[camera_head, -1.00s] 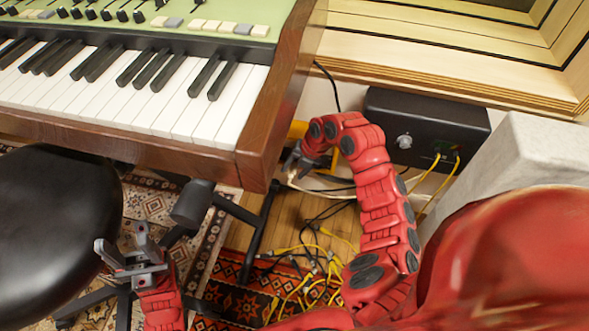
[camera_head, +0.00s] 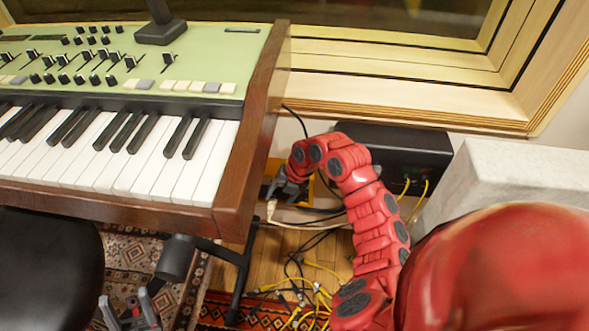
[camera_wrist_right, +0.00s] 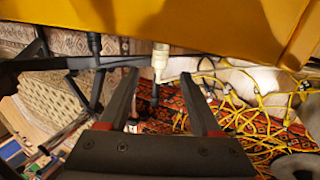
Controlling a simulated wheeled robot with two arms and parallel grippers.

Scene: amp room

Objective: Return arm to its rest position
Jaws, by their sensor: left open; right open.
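My right arm, red and segmented, reaches down beside the right end of the keyboard in the head view. Its gripper (camera_head: 280,188) is open near an orange-yellow box (camera_head: 272,172) low behind the keyboard. In the right wrist view the dark fingers (camera_wrist_right: 163,85) are apart with nothing gripped. A white cable plug (camera_wrist_right: 160,62) shows beyond the gap between them, at the lower edge of the yellow box (camera_wrist_right: 200,25). The plug also shows below the gripper in the head view (camera_head: 271,209). My left gripper (camera_head: 130,305) is open and empty at the bottom left, partly cut off.
A wood-cased keyboard (camera_head: 222,195) fills the left, with a black stool (camera_head: 45,265) before it. Yellow and dark cables (camera_head: 310,285) lie tangled on the floor below.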

